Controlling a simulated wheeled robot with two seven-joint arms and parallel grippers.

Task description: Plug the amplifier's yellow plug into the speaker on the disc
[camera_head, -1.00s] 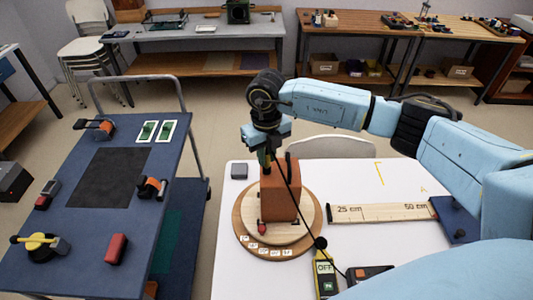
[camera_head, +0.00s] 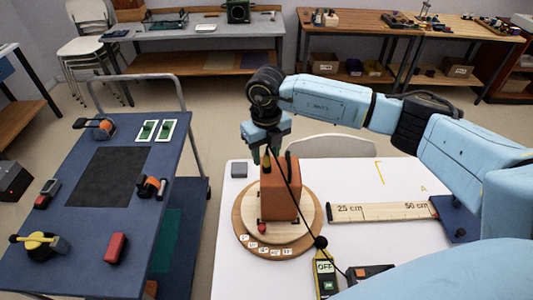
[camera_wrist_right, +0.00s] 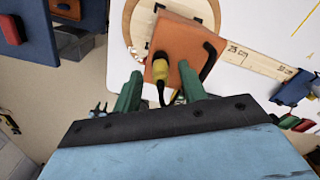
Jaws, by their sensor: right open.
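The orange-brown speaker (camera_head: 283,200) stands on the round wooden disc (camera_head: 310,228) on the white table. The yellow plug (camera_wrist_right: 161,70) is upright at the speaker's face in the right wrist view, its black cable trailing from its back. It touches the speaker; how deep it sits is hidden. The plug is small in the head view (camera_head: 266,166). My right gripper (camera_head: 266,157) is open, its green fingers on either side of the plug, apart from it. The cable runs down to a dark box with an orange top (camera_head: 368,272), apparently the amplifier. My left gripper is not in view.
A yellow meter reading OFF (camera_head: 325,268) stands near the disc's front right. A wooden ruler (camera_head: 385,212) lies right of the disc, and a small grey block (camera_head: 239,170) behind left. A blue cart (camera_head: 75,235) with several tools stands left.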

